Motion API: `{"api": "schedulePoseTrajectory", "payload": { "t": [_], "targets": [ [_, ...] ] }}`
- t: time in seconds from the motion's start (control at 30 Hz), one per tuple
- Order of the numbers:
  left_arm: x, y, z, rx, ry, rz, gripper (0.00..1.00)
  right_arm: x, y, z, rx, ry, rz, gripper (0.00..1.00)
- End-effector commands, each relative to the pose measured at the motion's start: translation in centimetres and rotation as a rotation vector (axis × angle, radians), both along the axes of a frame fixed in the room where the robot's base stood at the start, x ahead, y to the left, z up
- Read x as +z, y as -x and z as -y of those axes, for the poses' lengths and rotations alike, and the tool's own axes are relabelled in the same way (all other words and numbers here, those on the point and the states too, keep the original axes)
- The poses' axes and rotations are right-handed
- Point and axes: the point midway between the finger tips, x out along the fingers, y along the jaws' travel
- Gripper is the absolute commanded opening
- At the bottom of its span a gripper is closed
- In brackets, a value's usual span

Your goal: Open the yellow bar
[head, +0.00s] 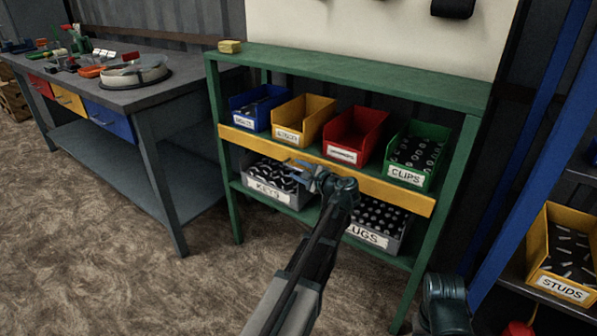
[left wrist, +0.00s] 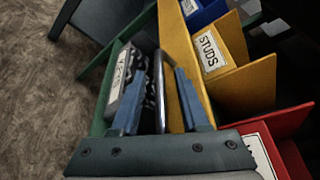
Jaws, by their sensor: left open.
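The yellow bar (head: 400,193) runs level across the front of the green shelf rack, just below the upper row of bins. It also shows in the left wrist view (left wrist: 176,40), running away from the camera. My left gripper (head: 296,167) is at the front of the bar, near its middle. In the left wrist view its two blue fingers (left wrist: 161,75) are apart, with a thin grey rod (left wrist: 165,92) between them. I cannot tell whether they touch the rod. My right gripper's fingers do not show.
The green rack (head: 330,68) holds blue, yellow, red and green bins above, and grey KEYS (head: 270,188) and LUGS bins below. A workbench (head: 150,95) stands at the left. Blue posts and a STUDS bin (head: 562,290) are at the right. The floor at the left front is clear.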

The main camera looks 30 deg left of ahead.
Motion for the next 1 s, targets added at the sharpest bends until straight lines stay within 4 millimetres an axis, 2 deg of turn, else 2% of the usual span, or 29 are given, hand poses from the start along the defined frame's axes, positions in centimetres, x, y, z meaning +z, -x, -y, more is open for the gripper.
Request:
{"api": "schedulePoseTrajectory", "payload": {
  "t": [0.17, 0.4, 0.43, 0.77, 1.0],
  "targets": [
    [0.0, 0.0, 0.0, 0.000, 0.000, 0.000, 0.45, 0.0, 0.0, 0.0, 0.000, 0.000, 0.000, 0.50],
    [0.0, 0.0, 0.0, 0.000, 0.000, 0.000, 0.02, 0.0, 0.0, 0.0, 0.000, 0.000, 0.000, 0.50],
    [0.0, 0.0, 0.0, 0.000, 0.000, 0.000, 0.00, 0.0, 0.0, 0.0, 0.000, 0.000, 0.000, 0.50],
    [-0.1, 0.1, 0.0, 0.000, 0.001, 0.004, 0.00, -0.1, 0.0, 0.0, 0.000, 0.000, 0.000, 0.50],
    [-0.7, 0.3, 0.0, 0.000, 0.005, 0.078, 0.00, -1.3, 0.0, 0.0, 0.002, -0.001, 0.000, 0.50]
  ]
}}
